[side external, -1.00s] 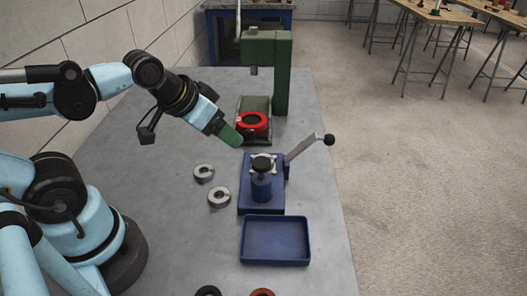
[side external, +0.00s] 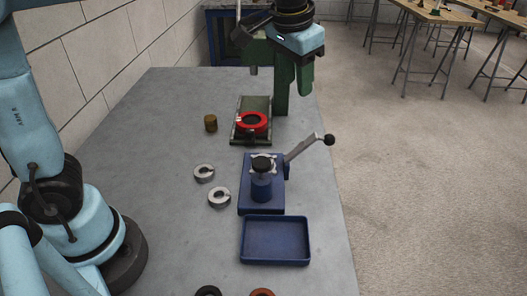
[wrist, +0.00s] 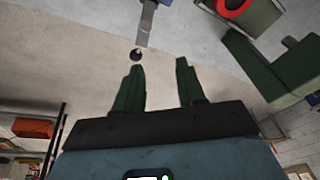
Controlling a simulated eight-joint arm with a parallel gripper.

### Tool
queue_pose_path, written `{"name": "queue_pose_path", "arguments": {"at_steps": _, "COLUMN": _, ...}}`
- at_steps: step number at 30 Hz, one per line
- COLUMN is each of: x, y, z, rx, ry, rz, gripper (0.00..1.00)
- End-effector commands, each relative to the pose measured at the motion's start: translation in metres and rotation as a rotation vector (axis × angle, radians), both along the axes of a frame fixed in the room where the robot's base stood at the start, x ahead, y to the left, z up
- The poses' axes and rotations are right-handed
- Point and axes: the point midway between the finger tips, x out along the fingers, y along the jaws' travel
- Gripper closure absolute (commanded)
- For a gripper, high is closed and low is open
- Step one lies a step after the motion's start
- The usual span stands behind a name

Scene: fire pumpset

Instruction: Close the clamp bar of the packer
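The blue packer (side external: 260,202) stands on the grey table, with a black-topped post on its base. Its grey bar (side external: 301,151) slants up and out to the right, ending in a black knob (side external: 329,140). My gripper (side external: 293,90) is high beside the green press, beyond the packer. Its green fingers (wrist: 159,70) are apart and empty, with no contact on the knob visible.
The green press (side external: 282,60) rises close to my gripper, with a red ring (side external: 252,132) on its base. A brass cylinder (side external: 210,123), two grey rings (side external: 204,173) and a blue tray (side external: 246,239) are on the table.

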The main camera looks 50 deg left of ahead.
Motion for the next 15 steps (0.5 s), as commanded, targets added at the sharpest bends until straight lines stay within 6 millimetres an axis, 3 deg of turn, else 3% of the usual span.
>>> {"name": "queue_pose_path", "arguments": {"at_steps": 6, "x": 0.035, "y": -0.038, "z": 0.001, "rx": 0.067, "ry": 0.101, "rz": -0.027, "gripper": 0.61}}
{"name": "queue_pose_path", "arguments": {"at_steps": 15, "x": 0.057, "y": -0.078, "z": -0.012, "rx": 0.149, "ry": 0.2, "rz": -0.042, "gripper": 0.61}}
